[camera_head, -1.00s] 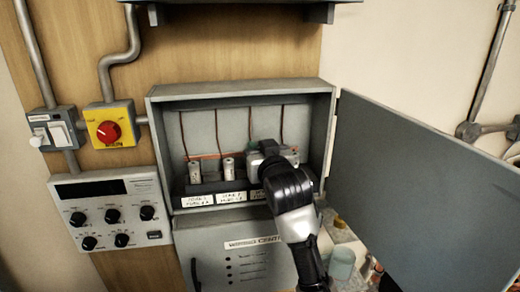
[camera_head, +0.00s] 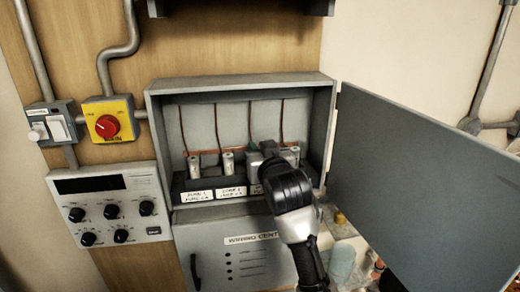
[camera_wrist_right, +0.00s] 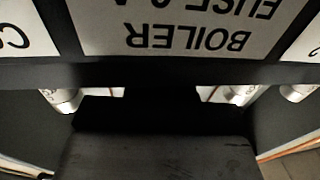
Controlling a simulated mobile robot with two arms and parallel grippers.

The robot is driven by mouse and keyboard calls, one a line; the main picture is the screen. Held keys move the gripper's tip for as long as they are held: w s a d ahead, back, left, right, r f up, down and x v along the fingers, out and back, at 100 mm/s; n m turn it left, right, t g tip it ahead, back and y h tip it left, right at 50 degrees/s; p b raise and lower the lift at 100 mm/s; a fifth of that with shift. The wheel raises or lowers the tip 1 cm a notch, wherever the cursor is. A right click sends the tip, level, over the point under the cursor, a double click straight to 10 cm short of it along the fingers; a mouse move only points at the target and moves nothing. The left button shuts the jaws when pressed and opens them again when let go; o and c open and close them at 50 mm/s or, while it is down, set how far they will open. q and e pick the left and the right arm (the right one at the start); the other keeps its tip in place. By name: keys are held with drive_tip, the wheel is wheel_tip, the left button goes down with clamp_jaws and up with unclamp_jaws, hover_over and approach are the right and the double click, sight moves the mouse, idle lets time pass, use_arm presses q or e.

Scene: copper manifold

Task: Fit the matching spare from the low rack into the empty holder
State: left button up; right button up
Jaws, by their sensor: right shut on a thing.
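My right gripper (camera_head: 268,154) is inside the open grey cabinet, in front of the third holder. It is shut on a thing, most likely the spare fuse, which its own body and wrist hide. Pale fuses stand upright in the first holder (camera_head: 194,165) and the second holder (camera_head: 227,162), left of the gripper. In the right wrist view the label reads BOILER FUSE (camera_wrist_right: 185,35), upside down, with fuses on its left (camera_wrist_right: 63,99) and right (camera_wrist_right: 237,95). Whether the held thing touches the holder cannot be told. My left gripper is not in view.
The cabinet door (camera_head: 415,195) stands open to the right, close to my arm. Below right, small items and a pale cup (camera_head: 342,262) are partly hidden by my arm. A dial panel (camera_head: 108,205) and yellow switch (camera_head: 108,122) are on the left.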

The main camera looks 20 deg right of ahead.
drive_tip(key=shift+f, duration=0.25)
drive_tip(key=o, duration=1)
drive_tip(key=shift+s+a+b, duration=0.1)
drive_tip(key=shift+s+b, duration=0.35)
drive_tip(key=shift+s, duration=0.15)
drive_tip(key=s+a+b, duration=0.1)
drive_tip(key=s+b, duration=0.2)
drive_tip(key=s, duration=0.6)
drive_tip(key=shift+s, duration=0.3)
drive_tip(key=shift+a, duration=0.1)
